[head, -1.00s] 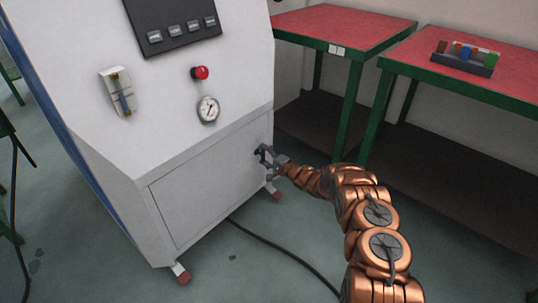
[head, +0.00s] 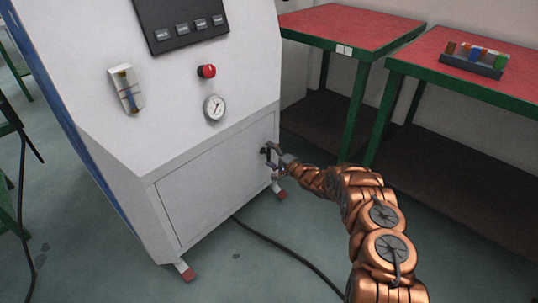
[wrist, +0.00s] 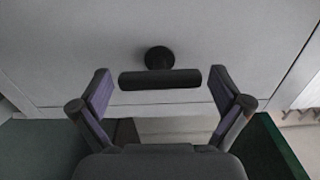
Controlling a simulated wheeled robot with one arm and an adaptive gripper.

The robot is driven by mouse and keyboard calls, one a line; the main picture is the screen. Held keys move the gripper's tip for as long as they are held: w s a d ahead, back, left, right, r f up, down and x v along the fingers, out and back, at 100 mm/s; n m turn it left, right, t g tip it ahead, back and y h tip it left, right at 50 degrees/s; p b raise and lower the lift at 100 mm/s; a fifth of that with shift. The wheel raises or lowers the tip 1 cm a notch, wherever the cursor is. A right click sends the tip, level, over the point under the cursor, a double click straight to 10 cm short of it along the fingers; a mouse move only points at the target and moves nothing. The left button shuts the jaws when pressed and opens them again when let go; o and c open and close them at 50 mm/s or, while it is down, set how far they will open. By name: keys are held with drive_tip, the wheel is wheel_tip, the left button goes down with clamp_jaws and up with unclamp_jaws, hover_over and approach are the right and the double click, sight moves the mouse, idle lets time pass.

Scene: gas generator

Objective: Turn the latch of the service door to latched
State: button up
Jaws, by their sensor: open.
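The service door (head: 214,180) is the lower front panel of the white generator cabinet and looks flush in its frame. Its latch (wrist: 160,79) is a black bar on a round black boss, lying level across the wrist view. In the head view the latch is small and partly hidden by my gripper (head: 270,160). In the wrist view my gripper (wrist: 165,105) is open, with one purple-padded finger beyond each end of the bar. I see gaps between the bar's ends and the fingers.
A black cable (head: 285,252) runs over the floor. Red-topped benches (head: 350,27) stand to the right, one with a block rack (head: 472,62).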

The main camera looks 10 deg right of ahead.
drive_tip(key=shift+s+d, duration=0.1)
drive_tip(key=v, duration=1.1)
drive_tip(key=shift+s+d, duration=0.15)
drive_tip(key=shift+s, duration=0.15)
